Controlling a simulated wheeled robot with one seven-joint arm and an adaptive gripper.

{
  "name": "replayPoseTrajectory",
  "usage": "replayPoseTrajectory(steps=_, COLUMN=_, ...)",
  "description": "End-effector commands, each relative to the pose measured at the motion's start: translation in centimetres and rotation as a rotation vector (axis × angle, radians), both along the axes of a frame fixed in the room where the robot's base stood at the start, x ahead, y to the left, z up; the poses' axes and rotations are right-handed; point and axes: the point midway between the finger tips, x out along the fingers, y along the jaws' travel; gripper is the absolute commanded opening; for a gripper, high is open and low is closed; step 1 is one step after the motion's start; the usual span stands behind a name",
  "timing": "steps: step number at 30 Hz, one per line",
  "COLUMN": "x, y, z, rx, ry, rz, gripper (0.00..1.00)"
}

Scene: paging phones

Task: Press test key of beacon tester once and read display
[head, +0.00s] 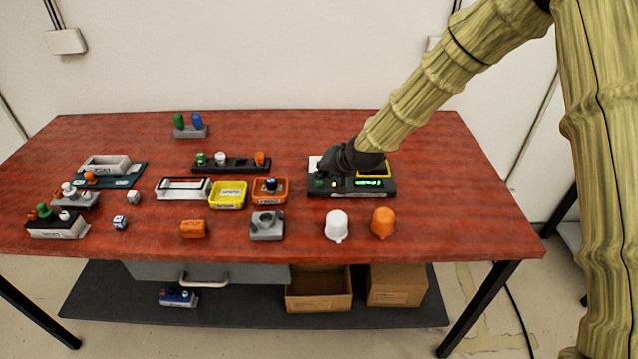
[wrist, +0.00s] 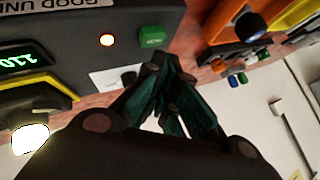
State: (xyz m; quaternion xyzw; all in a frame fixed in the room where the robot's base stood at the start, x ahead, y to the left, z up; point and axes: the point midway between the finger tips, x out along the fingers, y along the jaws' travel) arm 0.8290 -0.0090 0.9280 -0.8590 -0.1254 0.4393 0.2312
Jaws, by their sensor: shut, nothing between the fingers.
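The beacon tester (head: 350,192) is a dark box at the right of the red table. Its green display (head: 368,183) is lit; in the wrist view the display (wrist: 17,60) is cut off at the left edge, with "110" showing. The key (head: 319,184) also shows at the tester's left end in the head view. My gripper (head: 328,168) is shut and empty over the tester's left part. In the wrist view its fingers (wrist: 165,80) appear close to the key; I cannot tell whether they touch anything.
A white beacon cap (head: 337,225) and an orange one (head: 382,223) stand in front of the tester. An orange tray (head: 270,190) and a yellow tray (head: 228,195) lie to its left. A dark rack (head: 232,164) stands behind them. The table's right end is clear.

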Motion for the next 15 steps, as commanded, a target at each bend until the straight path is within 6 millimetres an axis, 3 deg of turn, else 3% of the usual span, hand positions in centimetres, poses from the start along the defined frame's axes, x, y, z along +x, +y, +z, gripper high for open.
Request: replayPoseTrajectory(steps=15, x=-0.01, y=-0.02, z=-0.74, rx=0.000, ry=0.000, rz=0.000, gripper=0.00)
